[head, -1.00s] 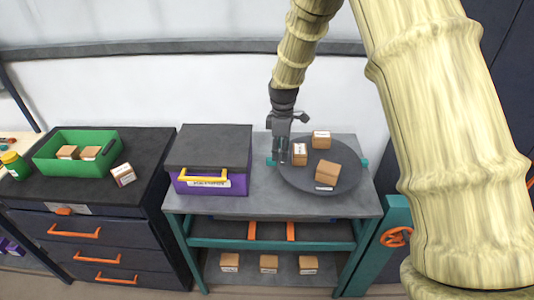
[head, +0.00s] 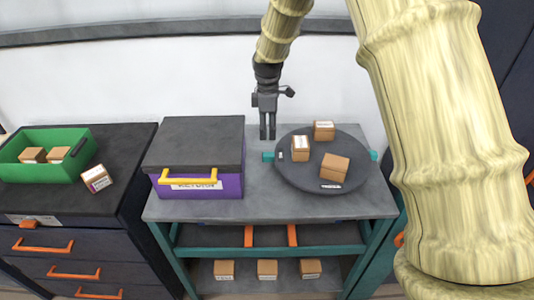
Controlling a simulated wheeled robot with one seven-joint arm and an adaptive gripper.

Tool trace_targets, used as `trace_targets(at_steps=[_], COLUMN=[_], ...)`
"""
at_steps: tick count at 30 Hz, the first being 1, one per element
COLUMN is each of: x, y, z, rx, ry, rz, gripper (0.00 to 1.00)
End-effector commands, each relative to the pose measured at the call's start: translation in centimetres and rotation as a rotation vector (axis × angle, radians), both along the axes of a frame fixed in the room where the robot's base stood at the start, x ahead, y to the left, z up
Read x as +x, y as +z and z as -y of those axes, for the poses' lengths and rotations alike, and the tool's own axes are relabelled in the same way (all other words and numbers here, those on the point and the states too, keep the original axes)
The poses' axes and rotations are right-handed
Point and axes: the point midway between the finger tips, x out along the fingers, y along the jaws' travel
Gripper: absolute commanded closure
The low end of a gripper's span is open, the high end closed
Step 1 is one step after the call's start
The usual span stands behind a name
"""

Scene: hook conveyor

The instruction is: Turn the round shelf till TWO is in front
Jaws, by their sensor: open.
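The round shelf (head: 310,181) is a dark grey disc on the right part of the grey table. It carries three cardboard boxes: one at the back (head: 324,131), one at the left (head: 300,148) and a larger one (head: 335,168) towards the front right. A small white label (head: 331,187) lies at its front edge, too small to read. A teal block with a small white peg shows at the disc's left edge (head: 269,157), and another teal block at its right (head: 373,155). My gripper (head: 267,137) is open and empty, pointing down left of and behind the disc, apart from it.
A purple box with a dark lid and yellow handle (head: 203,190) stands left of the disc. A green bin (head: 30,172) with boxes sits on the dark drawer cabinet further left. Several boxes lie on the lower shelf (head: 243,282).

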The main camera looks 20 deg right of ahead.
Motion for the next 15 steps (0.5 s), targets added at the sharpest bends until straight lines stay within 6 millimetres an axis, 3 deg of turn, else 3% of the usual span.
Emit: trace_targets(at_steps=[15], x=[-0.1], y=[-6.3], z=[0.1], rx=[-0.001], ry=[-0.002], rz=[-0.003], gripper=[0.52])
